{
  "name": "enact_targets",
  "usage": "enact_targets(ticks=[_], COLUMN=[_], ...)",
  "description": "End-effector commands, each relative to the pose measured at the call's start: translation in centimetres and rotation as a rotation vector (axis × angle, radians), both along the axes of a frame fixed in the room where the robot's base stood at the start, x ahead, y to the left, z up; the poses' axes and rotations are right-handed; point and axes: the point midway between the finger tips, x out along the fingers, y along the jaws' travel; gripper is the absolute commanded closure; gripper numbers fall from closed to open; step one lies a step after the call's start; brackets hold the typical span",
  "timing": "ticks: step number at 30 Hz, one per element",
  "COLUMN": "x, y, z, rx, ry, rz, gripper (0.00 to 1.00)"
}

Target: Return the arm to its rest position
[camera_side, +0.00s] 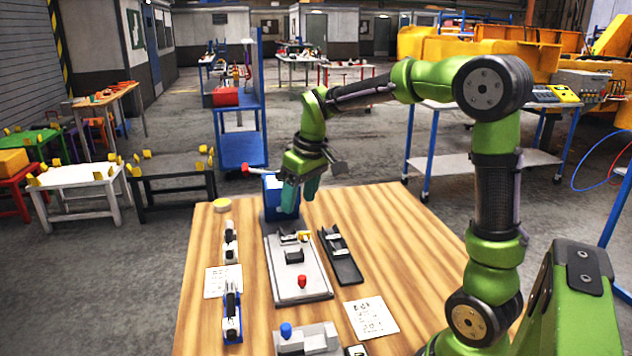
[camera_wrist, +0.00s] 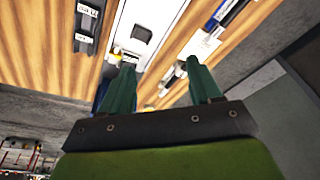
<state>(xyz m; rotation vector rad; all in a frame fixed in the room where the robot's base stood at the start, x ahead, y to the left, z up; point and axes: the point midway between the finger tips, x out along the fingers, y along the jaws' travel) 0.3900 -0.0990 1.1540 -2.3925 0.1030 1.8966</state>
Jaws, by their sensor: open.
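My gripper (camera_side: 299,193) is at the far end of the wooden table (camera_side: 412,237) in the side view, above the table and in front of a blue bin (camera_side: 272,200). In the wrist view its two green fingers (camera_wrist: 160,80) are spread apart with nothing between them. A grey fixture plate (camera_side: 288,282) with a dark block (camera_side: 294,256) and a red knob (camera_side: 302,282) lies just nearer the camera. My arm is stretched out over the table. The height of the fingertips above the bin is hard to tell.
A black tray (camera_side: 341,257) lies right of the plate. Printed sheets (camera_side: 371,317) and a second grey fixture with a blue knob (camera_side: 286,330) are nearer. A row of small tools (camera_side: 231,310) lines the left. The table's right part is bare. A blue cart (camera_side: 241,150) stands behind.

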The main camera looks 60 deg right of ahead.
Motion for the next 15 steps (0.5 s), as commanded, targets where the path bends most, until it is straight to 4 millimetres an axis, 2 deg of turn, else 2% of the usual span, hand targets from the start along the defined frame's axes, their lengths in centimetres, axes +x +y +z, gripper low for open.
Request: enact_targets(ticks=[1, 6, 12, 15], x=[-1.8, -7.2, -12.8, -14.6], y=[2.0, 6.9, 11.0, 12.1], z=[0.7, 1.3, 0.9, 0.9], rx=[0.019, 0.117, 0.232, 0.259], ry=[-0.042, -0.168, -0.286, -0.323], rz=[-0.055, -0.227, -0.291, -0.259], gripper=[0.37, 0.37, 0.37, 0.37])
